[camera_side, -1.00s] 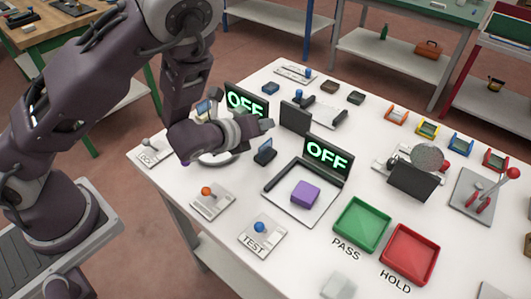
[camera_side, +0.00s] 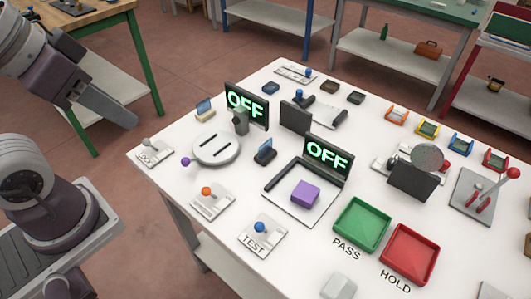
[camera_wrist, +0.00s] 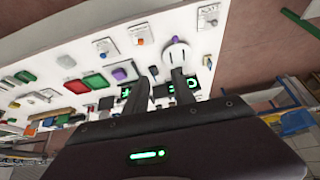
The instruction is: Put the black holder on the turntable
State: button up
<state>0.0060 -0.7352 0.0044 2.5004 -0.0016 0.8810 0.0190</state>
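In the side view my arm is at the upper left, off the table.
A beige holder (camera_side: 205,111) with a blue face stands behind the turntable. A grey post (camera_side: 240,121) and an OFF display (camera_side: 246,104) stand close behind it. A purple-knobbed lever (camera_side: 186,161) is at its left edge. A purple block (camera_side: 305,194) lies farther right.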

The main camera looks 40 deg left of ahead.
jog(key=w+d+f+m+t+h, duration=0.1)
jog(key=w+d+f+m, duration=0.15)
jog(key=w+m, duration=0.65)
jog(key=m+t+y, duration=0.2)
jog(key=m+t, duration=0.2)
jog(key=m, duration=0.7)
send_over(266, 142)
jog(key=a, duration=0.2)
notch_tip(266, 142, down, 14)
jog(key=f+m, duration=0.1)
jog(key=m, duration=0.1)
jog(key=f+m+t, duration=0.1)
jog(key=m, duration=0.1)
jog(key=f+m, duration=0.1)
jog(key=shift+w+d+f+m, duration=0.15)
jog(key=shift+d+f+m, duration=0.15)
jog(key=shift+m, duration=0.1)
jog(key=f+m, duration=0.1)
jog(key=m, duration=0.2)
jog(key=d+f+m+t, duration=0.1)
jog(key=f+m, duration=0.1)
jog(key=m, duration=0.1)
jog(key=f+m+t+h, duration=0.1)
jog(key=m, duration=0.3)
jog(key=shift+s+d+f, duration=0.15)
jog(key=shift+s+f, duration=0.05)
jog(key=shift+f, duration=0.1)
jog(key=x, duration=0.4)
jog(key=shift+w+f, duration=0.1)
jog(key=shift+w, duration=0.15)
